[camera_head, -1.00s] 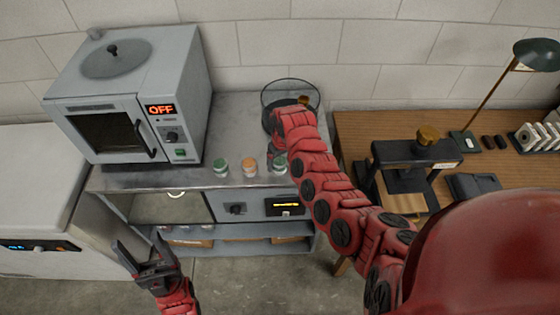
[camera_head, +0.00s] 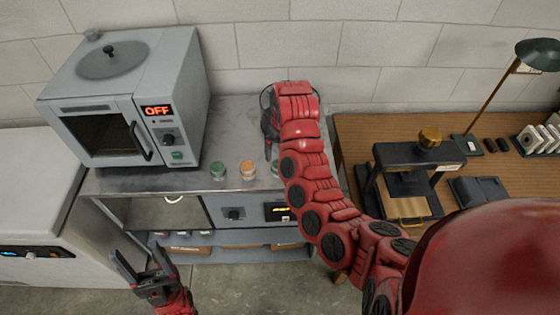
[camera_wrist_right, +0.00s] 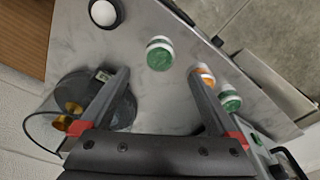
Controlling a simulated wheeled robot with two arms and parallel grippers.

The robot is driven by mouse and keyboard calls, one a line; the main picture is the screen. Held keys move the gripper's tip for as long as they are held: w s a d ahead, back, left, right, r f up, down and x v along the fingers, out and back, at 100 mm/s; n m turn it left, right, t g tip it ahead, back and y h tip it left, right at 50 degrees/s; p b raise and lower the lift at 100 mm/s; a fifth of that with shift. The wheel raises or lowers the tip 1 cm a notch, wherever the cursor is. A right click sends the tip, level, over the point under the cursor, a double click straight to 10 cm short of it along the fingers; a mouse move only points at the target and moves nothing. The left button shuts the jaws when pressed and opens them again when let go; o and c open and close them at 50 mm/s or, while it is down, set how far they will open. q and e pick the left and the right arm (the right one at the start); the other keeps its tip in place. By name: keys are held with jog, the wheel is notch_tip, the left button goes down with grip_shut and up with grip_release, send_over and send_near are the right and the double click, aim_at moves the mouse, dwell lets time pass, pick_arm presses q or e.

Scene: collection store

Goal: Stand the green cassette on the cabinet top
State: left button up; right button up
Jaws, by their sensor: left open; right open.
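Two small green-and-white round pieces stand on the grey cabinet top (camera_head: 235,130): one at left (camera_head: 218,170), one at right (camera_head: 275,168), partly behind my right arm. I cannot tell which is the green cassette. In the right wrist view, one green piece (camera_wrist_right: 159,53) lies just beyond and between the fingertips of my open right gripper (camera_wrist_right: 160,73), not held. The other (camera_wrist_right: 230,100) is by the right finger, past an orange piece (camera_wrist_right: 205,77). The head view mostly hides my right gripper behind its arm. My left gripper (camera_head: 138,254) is open and empty, low before the cabinet.
A grey oven (camera_head: 130,100) reading OFF fills the cabinet's left. A dark round vessel (camera_wrist_right: 120,105) with a clear rim is close by my right gripper's left finger. A white round knob (camera_wrist_right: 105,13) shows too. A wooden desk (camera_head: 350,130) with a black press (camera_head: 405,155) stands right.

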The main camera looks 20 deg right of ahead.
jog(key=r+p, duration=0.1)
jog(key=r, duration=0.2)
jog(key=shift+s+r, duration=0.15)
jog(key=shift+s, duration=0.05)
jog(key=shift+d, duration=0.1)
dwell(0.4)
